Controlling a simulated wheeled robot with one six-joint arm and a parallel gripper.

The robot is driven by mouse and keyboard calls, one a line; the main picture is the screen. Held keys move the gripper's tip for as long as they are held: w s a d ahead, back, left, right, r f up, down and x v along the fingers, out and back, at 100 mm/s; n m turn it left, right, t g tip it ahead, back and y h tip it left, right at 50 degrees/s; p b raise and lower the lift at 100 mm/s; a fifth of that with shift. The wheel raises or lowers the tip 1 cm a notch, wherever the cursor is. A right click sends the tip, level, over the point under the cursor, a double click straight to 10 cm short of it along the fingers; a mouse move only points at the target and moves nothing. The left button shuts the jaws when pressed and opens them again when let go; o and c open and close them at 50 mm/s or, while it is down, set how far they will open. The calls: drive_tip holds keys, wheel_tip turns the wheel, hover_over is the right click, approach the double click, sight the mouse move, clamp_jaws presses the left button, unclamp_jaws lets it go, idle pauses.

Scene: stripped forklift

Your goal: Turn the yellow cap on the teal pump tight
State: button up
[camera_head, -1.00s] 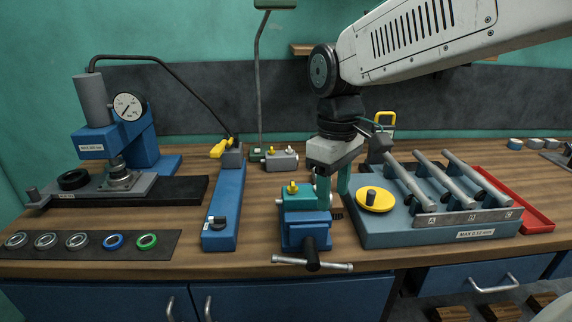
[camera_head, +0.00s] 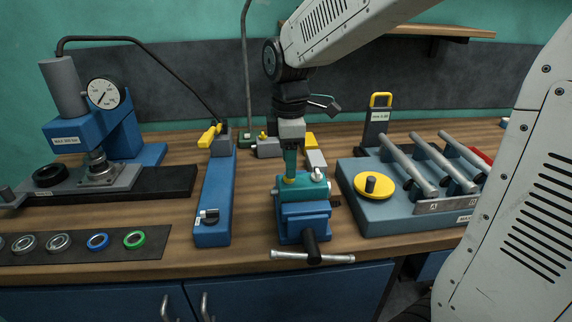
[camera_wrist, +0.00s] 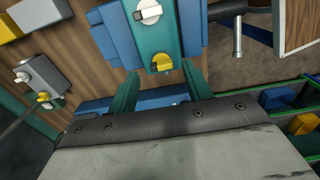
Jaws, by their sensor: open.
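The teal pump (camera_head: 316,190) is held upright in a blue vise (camera_head: 303,222) at the front middle of the bench. Its yellow cap (camera_head: 289,180) sits on its top, at the left.
A silver knob (camera_wrist: 148,12) stands on the pump near the cap. A blue bar (camera_head: 215,200) lies to the left. A fixture with a yellow disc (camera_head: 374,185) and rollers stands close on the right. A grey unit (camera_head: 268,147) sits behind.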

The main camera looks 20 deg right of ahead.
drive_tip(key=shift+f, duration=0.9)
drive_tip(key=c, duration=1)
drive_tip(key=shift+a, duration=0.15)
